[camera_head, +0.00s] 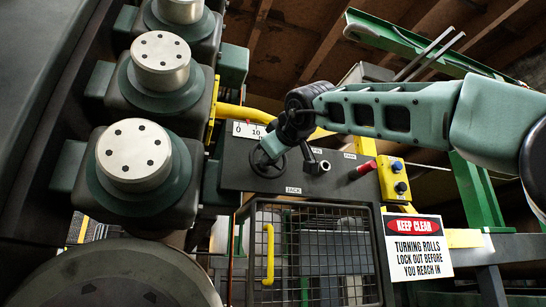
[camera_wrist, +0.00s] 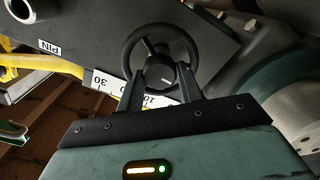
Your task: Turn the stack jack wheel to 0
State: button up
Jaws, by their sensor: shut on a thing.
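The jack wheel (camera_head: 268,175) is a dark ring on the sloped dark panel, above the JACK label. In the wrist view the wheel (camera_wrist: 160,74) shows its round rim, a spoke and a hub. My gripper (camera_wrist: 160,80) is shut on the wheel's hub, with one finger on each side of it. My gripper (camera_head: 277,148) reaches the wheel from the upper right and hides part of it. A white scale (camera_head: 249,130) above the wheel shows 0 and 10. The scale (camera_wrist: 125,88) also shows 30 in the wrist view, partly behind a finger. I cannot read the pointer clearly.
Large rolls (camera_head: 134,155) stand at left. A mesh guard (camera_head: 318,255) and KEEP CLEAR sign (camera_head: 418,246) are below.

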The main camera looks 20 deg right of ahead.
jog(key=shift+f, duration=0.1)
dwell(0.3)
jog(key=o, duration=1)
jog(key=shift+s, duration=0.1)
